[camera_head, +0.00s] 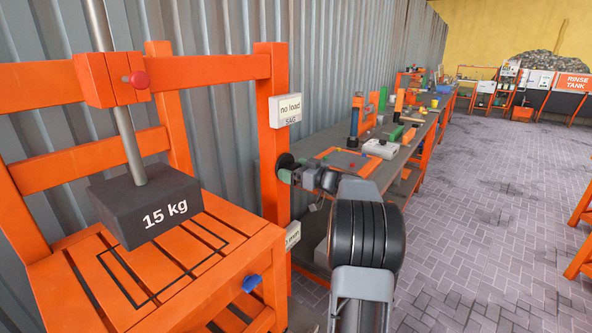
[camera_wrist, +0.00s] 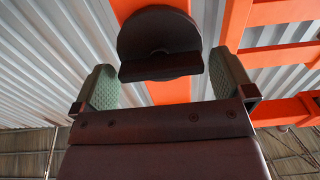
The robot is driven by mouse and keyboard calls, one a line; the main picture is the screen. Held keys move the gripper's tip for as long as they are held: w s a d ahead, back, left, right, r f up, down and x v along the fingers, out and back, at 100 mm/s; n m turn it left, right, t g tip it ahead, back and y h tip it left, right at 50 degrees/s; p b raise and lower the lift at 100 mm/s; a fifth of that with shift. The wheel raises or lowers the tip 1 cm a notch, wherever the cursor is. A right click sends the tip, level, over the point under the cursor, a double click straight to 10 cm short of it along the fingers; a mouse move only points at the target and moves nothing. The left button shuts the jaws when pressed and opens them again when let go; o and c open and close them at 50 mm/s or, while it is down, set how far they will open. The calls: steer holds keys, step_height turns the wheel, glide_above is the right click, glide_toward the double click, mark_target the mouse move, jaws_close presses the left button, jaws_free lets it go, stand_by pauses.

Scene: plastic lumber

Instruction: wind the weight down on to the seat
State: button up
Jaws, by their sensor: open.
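The dark block marked 15 kg (camera_head: 148,205) hangs on a grey rod (camera_head: 128,140) in the head view. It is over the orange slatted seat (camera_head: 215,222), which bears a black rectangle outline; the block looks above the slats, but the gap is hard to judge. A round dark knob with a bar across it (camera_wrist: 160,35) is on the orange post in the wrist view; it also shows in the head view (camera_head: 286,159). My gripper (camera_wrist: 163,88) is open, with green-padded fingers either side of the bar's line. I cannot see them touching it.
A "no load" label (camera_head: 285,110) is on the post, and a blue knob (camera_head: 252,282) on the seat's front. A workbench with tools (camera_head: 395,140) runs behind my arm.

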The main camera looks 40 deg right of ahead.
steer(key=c, duration=0.7)
steer(key=shift+c, duration=0.2)
steer(key=shift+f+b, duration=0.1)
steer(key=shift+b, duration=0.2)
